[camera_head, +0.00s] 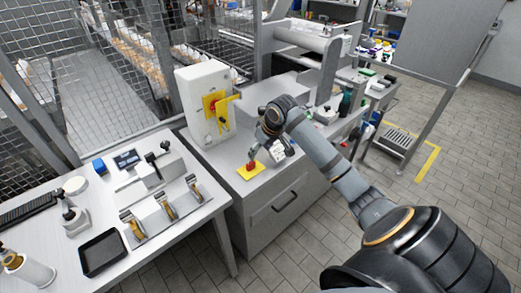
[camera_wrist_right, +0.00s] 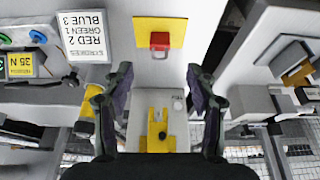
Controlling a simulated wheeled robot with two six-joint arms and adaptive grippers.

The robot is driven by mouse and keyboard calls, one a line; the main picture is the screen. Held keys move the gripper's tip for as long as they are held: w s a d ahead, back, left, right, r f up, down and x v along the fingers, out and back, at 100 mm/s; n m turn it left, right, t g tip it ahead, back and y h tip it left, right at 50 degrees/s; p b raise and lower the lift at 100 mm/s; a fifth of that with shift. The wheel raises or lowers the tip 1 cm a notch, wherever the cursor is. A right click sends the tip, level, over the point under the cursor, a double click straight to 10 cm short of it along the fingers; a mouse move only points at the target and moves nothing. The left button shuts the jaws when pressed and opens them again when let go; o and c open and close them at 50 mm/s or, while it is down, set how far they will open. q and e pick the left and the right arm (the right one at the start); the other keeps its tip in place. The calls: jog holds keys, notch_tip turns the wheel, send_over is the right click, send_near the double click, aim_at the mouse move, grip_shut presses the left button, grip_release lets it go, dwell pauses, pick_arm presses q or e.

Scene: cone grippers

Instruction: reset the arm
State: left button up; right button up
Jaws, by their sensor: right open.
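My right arm comes in from the lower right in the head view. The red block (camera_wrist_right: 160,41) lies beyond the fingertips on the yellow plate (camera_wrist_right: 145,28), apart from the fingers. My left gripper is not in view.
The left table holds a black tray (camera_head: 103,253), brass-coloured parts on a plate (camera_head: 165,210) and a scale (camera_head: 128,160). An upside-down label card (camera_wrist_right: 82,36) shows in the wrist view.

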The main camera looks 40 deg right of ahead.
dwell(0.5)
jog(key=s+a+f+n, duration=0.1)
jog(key=s+a+f, duration=0.7)
jog(key=a+f, duration=0.1)
jog(key=s+a+f+m+g+h, duration=0.1)
jog(key=s+a, duration=0.1)
jog(key=s, duration=0.6)
jog(key=s+a+f, duration=0.2)
jog(key=s, duration=0.5)
jog(key=s+d+f+g, duration=0.1)
jog(key=s+f, duration=0.1)
jog(key=f, duration=1.2)
jog(key=s+d+f, duration=0.1)
jog(key=f, duration=1.2)
jog(key=s+d+f+g, duration=0.1)
jog(key=s+f, duration=1.4)
jog(key=s, duration=0.2)
jog(key=shift+s+d+m, duration=0.2)
jog(key=shift+s+m, duration=0.1)
jog(key=shift+s, duration=0.1)
